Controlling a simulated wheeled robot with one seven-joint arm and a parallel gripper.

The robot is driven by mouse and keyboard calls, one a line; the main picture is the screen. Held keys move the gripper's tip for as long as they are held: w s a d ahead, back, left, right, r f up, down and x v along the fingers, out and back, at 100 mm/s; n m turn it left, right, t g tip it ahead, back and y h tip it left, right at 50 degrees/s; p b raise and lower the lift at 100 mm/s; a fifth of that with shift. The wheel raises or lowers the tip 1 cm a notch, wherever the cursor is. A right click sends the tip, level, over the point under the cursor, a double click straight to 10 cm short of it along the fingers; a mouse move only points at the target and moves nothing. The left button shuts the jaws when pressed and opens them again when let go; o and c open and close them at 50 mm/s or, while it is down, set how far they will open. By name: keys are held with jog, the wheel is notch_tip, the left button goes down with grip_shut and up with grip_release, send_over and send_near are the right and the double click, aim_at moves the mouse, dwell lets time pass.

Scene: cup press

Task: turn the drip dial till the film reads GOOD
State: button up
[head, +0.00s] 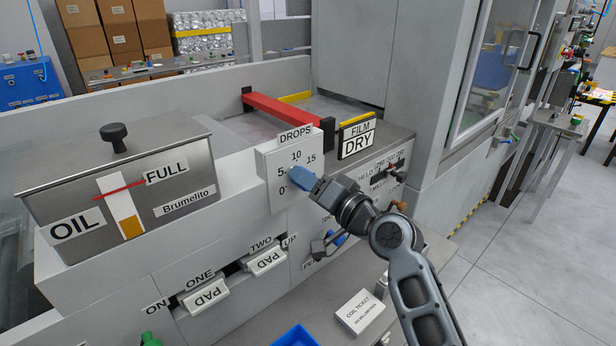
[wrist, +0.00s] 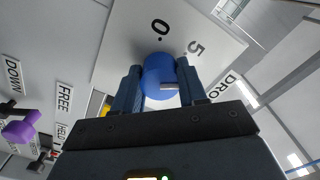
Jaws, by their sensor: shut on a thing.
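The drip dial is a white plate (head: 290,160) headed DROPS, with 0, 5, 10 and 15 around it. Its round blue knob (wrist: 158,72) shows in the wrist view, with a pale mark on its right side; I cannot tell which number the mark points to. My gripper (head: 302,178) reaches the plate from the right and hides most of the knob in the head view. In the wrist view its blue fingers (wrist: 161,85) are shut on the knob, one on each side. The film sign (head: 357,140), right of the dial, reads DRY.
The oil tank (head: 118,190) with its FULL gauge stands left of the dial. Pads ONE (head: 203,296) and TWO (head: 267,261) jut out below. A red bar (head: 282,112) lies behind, and a slider panel (head: 385,172) is at right. A purple knob (wrist: 20,130) shows at the wrist view's left.

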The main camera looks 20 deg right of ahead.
jog(key=m+p, duration=0.2)
jog(key=m, duration=0.3)
jog(key=shift+m+p, duration=0.4)
jog(key=shift+m, duration=0.3)
jog(key=o, duration=1.1)
jog(key=shift+c, duration=0.2)
jog(key=shift+s, duration=0.1)
jog(key=b+v, duration=0.1)
jog(key=v, duration=0.6)
jog(key=shift+s+d, duration=0.15)
jog(key=shift+s, duration=0.1)
